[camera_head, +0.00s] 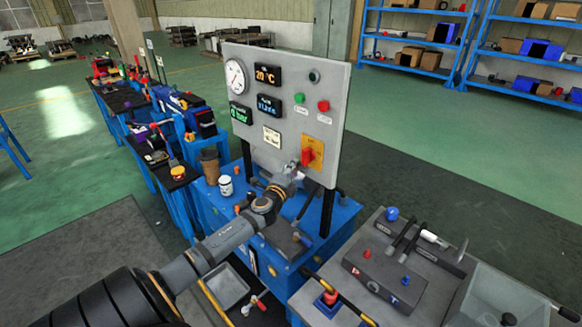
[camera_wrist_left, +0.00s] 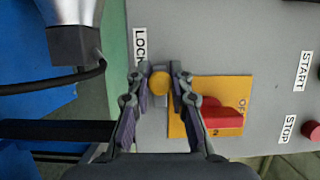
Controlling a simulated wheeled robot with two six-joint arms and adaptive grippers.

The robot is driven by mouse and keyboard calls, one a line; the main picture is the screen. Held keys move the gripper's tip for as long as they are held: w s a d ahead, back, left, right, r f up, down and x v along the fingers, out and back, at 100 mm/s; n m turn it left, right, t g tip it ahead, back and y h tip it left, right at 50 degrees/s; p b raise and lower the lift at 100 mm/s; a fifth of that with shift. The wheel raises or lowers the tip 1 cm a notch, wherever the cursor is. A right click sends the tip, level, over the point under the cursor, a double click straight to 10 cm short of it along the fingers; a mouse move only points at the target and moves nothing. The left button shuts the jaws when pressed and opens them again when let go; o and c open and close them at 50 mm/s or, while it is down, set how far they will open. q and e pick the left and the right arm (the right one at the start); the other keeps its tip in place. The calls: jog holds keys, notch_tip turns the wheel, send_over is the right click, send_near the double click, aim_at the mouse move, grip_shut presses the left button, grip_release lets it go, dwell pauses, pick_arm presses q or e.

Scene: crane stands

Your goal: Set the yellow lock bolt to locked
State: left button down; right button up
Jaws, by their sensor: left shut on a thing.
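The yellow lock bolt (camera_wrist_left: 159,83) shows in the left wrist view as a round yellow knob on the grey panel, beside a white label reading "LOC…", partly covered by a finger. My left gripper (camera_wrist_left: 160,78) has one finger on each side of the knob and is shut on it. In the head view my left gripper (camera_head: 290,172) is at the lower part of the upright panel (camera_head: 285,140), and the bolt is hidden behind it. I cannot tell from these views whether the bolt is at its locked end. My right gripper is not in view.
A red rotary switch on a yellow plate (camera_head: 316,143) sits close to the right of my gripper. Green (camera_head: 300,98) and red (camera_head: 323,106) buttons are above. A white cup (camera_head: 225,185) stands on the blue stand. A grey bench with handles (camera_head: 390,250) is at right.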

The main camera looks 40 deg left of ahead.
pick_arm(q)
jog(key=c, duration=1.2)
grip_release()
jog(key=shift+d, duration=0.25)
jog(key=shift+o, duration=0.2)
jog(key=shift+a, duration=0.1)
jog(key=v, duration=1.2)
jog(key=shift+s, duration=0.1)
